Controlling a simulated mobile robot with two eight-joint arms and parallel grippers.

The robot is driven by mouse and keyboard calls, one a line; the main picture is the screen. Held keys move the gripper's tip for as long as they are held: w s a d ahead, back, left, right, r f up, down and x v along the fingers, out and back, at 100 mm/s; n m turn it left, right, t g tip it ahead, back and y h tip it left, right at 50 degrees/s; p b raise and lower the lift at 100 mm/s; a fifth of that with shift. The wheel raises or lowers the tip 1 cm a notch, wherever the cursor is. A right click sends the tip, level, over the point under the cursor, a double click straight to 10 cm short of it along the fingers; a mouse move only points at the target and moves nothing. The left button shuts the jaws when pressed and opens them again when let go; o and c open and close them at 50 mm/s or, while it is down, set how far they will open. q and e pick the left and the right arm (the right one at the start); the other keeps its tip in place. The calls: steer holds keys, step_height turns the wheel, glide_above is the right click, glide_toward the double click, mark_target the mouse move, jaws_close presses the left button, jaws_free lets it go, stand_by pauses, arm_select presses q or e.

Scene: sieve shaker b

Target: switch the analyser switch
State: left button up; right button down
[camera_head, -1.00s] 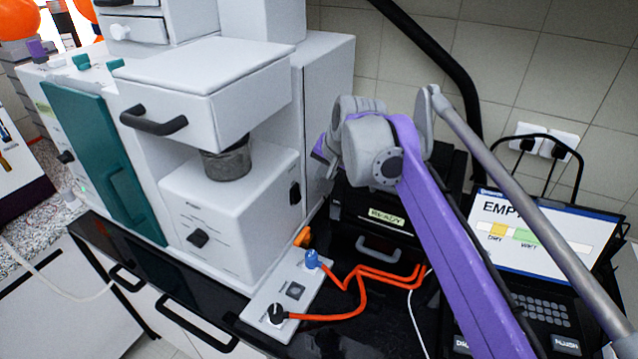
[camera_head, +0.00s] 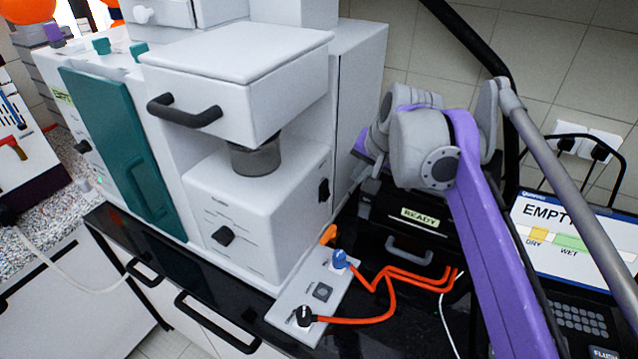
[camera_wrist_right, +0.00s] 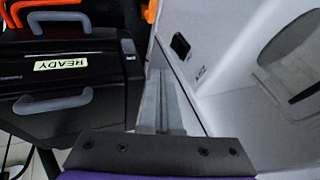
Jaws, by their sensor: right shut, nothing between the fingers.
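A black rocker switch (camera_head: 323,190) sits on the right side of the white machine (camera_head: 255,215) with the sample cup. A black switch on a white side wall also shows in the right wrist view (camera_wrist_right: 180,46). No readable label tells me which switch is the analyser's. A black unit with a READY label (camera_head: 425,217) stands right of the white machine. My right gripper (camera_wrist_right: 163,85) is shut and empty, between the black unit and the white wall and apart from the switch. My left gripper is not in view.
A grey switch box (camera_head: 315,300) with a blue plug, a black plug and orange cables (camera_head: 385,285) lies in front. A laptop-like screen (camera_head: 570,235) reading EMPTY stands at the right.

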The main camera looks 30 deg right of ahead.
glide_toward(329, 195)
step_height(329, 195, down, 4)
steer(key=d, duration=0.3)
steer(key=w+a, duration=0.1)
steer(key=w+a+f, duration=0.1)
steer(key=shift+w, duration=0.35)
stand_by(0.4)
steer(key=shift+w+f, duration=0.1)
steer(key=shift+f, duration=0.05)
